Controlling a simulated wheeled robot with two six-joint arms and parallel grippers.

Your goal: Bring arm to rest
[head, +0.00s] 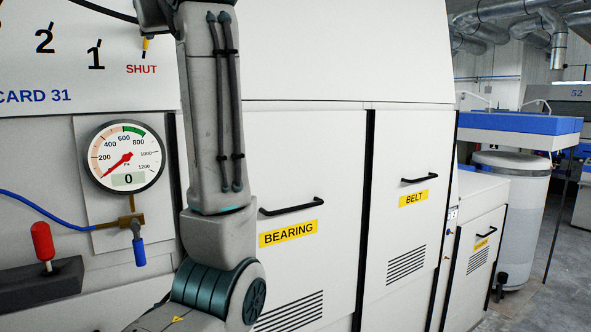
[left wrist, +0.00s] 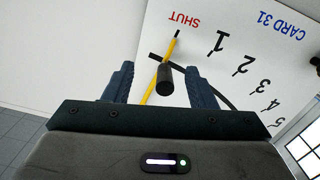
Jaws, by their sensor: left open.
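My left arm rises through the middle of the head view, in front of the white machine. Its gripper is cut off by the top edge there. In the left wrist view my left gripper (left wrist: 160,85) is open, its two dark fingers apart. Between them in the picture is a black knob (left wrist: 165,78) on a yellow pointer (left wrist: 153,85), and the pointer's tip is at the SHUT mark. I cannot tell how far the fingers are from the knob. The yellow pointer end also shows by SHUT in the head view (head: 145,46). My right gripper is not in view.
A pressure gauge (head: 126,156) reads 0, left of my arm. Below are a blue-handled valve (head: 138,250) and a red-handled lever (head: 43,242). BEARING (head: 330,190) and BELT (head: 415,165) doors have protruding handles. A white drum (head: 515,200) stands right; floor beyond is open.

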